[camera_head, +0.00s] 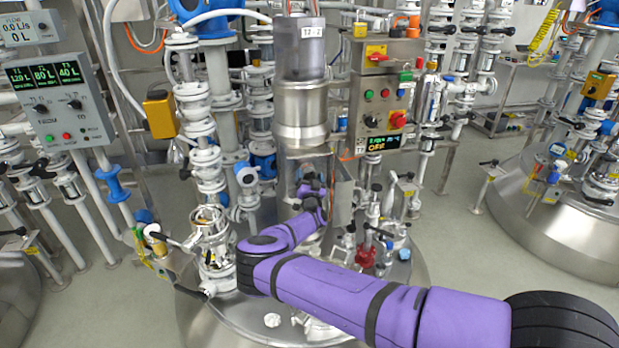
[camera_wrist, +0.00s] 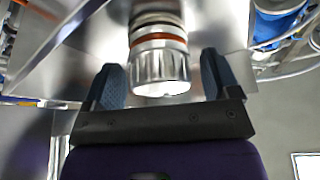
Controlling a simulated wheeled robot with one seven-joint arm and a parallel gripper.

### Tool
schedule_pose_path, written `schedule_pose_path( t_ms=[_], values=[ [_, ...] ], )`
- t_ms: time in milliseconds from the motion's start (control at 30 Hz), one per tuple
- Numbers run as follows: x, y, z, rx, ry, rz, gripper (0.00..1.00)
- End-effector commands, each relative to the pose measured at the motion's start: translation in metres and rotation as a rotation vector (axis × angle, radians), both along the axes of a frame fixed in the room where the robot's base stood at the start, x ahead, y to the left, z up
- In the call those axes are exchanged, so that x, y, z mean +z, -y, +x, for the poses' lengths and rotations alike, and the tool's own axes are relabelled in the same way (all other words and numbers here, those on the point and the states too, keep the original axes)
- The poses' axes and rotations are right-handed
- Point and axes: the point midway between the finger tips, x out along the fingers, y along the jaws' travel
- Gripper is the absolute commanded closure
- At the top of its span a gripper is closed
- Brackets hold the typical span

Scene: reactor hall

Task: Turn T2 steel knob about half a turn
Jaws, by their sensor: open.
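A ribbed steel knob (camera_wrist: 160,72) with an orange-brown ring behind it shows at the upper middle of the wrist view. My gripper (camera_wrist: 163,80) is open, with one dark finger on each side of the knob. A narrow gap shows between the knob and each finger. In the head view my purple arm reaches to the steel column at the centre, and my gripper (camera_head: 310,188) is in front of that column, small and partly hidden. I cannot make out the knob there. The wrist view does not show a knob label.
A control box (camera_head: 382,100) with buttons and a red switch stands right of the column. White piping (camera_head: 205,130) with valves stands close on the left. A red fitting (camera_head: 366,254) and valve handles rise from the vessel lid near my arm.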

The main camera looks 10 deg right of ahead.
Motion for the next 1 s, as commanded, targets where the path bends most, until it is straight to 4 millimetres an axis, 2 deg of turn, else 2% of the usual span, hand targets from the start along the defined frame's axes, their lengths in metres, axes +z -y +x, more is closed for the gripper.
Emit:
schedule_pose_path(
  t_ms=[267, 367, 467, 500, 767, 1000],
  values=[
    [0.0008, 0.0001, 0.0017, 0.000, 0.000, 0.000, 0.18],
    [0.0008, 0.0001, 0.0016, 0.000, 0.000, 0.000, 0.36],
    [0.0008, 0.0000, 0.0015, 0.000, 0.000, 0.001, 0.59],
    [0.0008, 0.0000, 0.0015, 0.000, 0.000, 0.001, 0.61],
    [0.0010, -0.0003, 0.0014, 0.000, 0.001, 0.025, 0.61],
    [0.0017, -0.0006, 0.0015, -0.001, 0.002, 0.142, 0.61]
  ],
)
